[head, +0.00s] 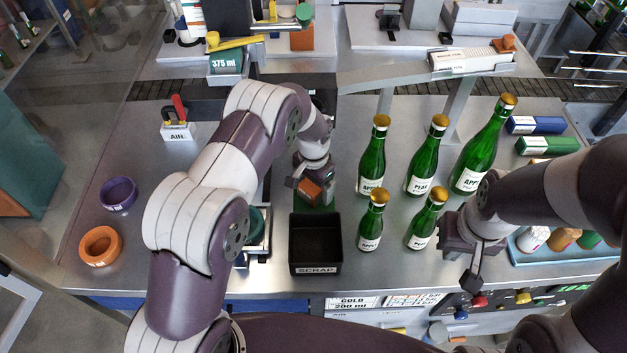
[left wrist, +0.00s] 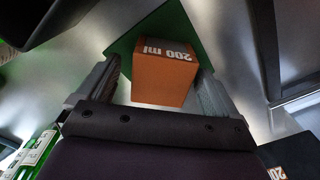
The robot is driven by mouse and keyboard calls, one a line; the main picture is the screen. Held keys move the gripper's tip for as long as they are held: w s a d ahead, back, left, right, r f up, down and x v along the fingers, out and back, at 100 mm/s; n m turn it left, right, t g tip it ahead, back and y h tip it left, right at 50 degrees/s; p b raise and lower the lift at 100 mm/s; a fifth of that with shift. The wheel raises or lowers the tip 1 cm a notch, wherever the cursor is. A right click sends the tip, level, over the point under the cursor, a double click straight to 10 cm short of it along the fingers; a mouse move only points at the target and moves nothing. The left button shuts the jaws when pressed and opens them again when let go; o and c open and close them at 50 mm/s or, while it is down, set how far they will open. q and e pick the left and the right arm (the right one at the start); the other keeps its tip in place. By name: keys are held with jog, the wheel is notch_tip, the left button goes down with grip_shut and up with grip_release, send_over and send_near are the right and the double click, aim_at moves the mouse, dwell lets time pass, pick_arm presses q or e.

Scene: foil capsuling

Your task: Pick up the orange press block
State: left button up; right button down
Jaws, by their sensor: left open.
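The orange press block (head: 308,191), marked "200 ml", sits on a green pad (head: 318,207) behind the scrap bin. In the left wrist view the block (left wrist: 163,70) stands between the two fingers of my left gripper (left wrist: 155,88), with the green pad (left wrist: 122,45) beneath it. My left gripper (head: 312,184) is open around the block; a gap shows on the left, and contact on the right cannot be told. My right gripper (head: 470,268) is at the right, in front of the bottles and away from the block; its jaws are too unclear to read.
A black scrap bin (head: 315,262) stands just in front of the block. Several green bottles (head: 424,165) with gold caps stand to the right. A purple ring (head: 118,193) and an orange ring (head: 100,246) lie at the left. Another orange block (head: 302,39) stands at the back.

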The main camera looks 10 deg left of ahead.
pick_arm(q)
jog(key=shift+f, duration=0.25)
jog(key=shift+w+a, duration=0.1)
jog(key=shift+w, duration=0.05)
jog(key=shift+c, duration=0.9)
jog(key=c, duration=0.9)
jog(key=shift+r, duration=0.1)
jog(key=shift+c, duration=0.7)
